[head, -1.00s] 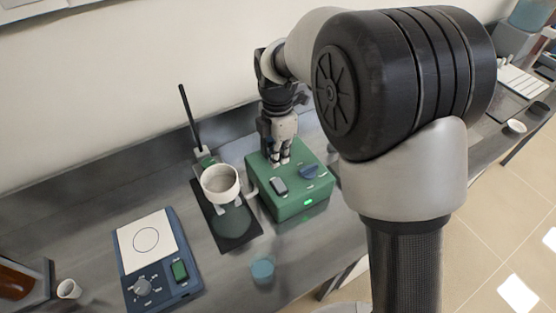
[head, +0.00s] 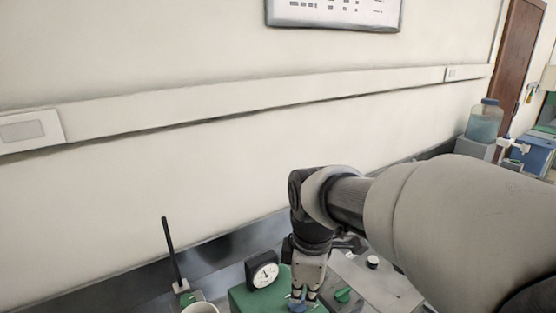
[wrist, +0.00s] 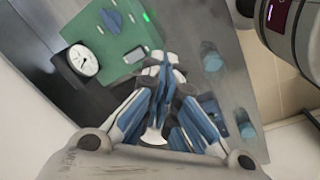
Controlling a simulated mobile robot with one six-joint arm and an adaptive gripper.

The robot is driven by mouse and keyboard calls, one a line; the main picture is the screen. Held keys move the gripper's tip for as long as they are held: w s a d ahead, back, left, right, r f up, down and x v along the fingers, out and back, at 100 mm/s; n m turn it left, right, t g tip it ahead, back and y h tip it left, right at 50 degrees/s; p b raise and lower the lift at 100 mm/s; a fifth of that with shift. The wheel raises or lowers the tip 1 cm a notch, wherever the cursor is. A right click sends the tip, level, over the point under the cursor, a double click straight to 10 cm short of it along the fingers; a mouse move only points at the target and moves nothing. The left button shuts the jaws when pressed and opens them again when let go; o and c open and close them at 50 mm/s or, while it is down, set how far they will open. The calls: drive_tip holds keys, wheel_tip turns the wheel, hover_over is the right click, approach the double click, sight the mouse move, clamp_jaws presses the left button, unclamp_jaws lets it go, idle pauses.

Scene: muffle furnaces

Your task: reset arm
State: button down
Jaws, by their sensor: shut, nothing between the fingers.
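My gripper (head: 303,298) points down in the head view, at the right part of a green box (head: 243,301), near a blue knob. Its fingers are together with nothing between them. In the wrist view the gripper (wrist: 168,66) shows with its blue-grey fingers closed, beside the green box (wrist: 112,38). Whether the fingertips touch the box is not clear. My arm reaches in from the right of the head view.
A round dial gauge (head: 262,271) stands behind the green box; it also shows in the wrist view (wrist: 84,61). A white cup (head: 201,307) and a dark upright rod (head: 171,252) are at left. A green knob (head: 343,295) is at right. The wall (head: 150,170) rises behind.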

drive_tip(key=s+d+m+t+b, duration=0.1)
drive_tip(key=s+d+m, duration=0.3)
drive_tip(key=s+m, duration=0.4)
drive_tip(key=s+d+m+t+b, duration=0.1)
drive_tip(key=s+d+m+t, duration=0.1)
drive_tip(key=s+d+m, duration=0.3)
drive_tip(key=s+m, duration=0.3)
drive_tip(key=s, duration=0.1)
drive_tip(key=shift+s+f+b, duration=0.2)
drive_tip(key=shift+s+b, duration=0.1)
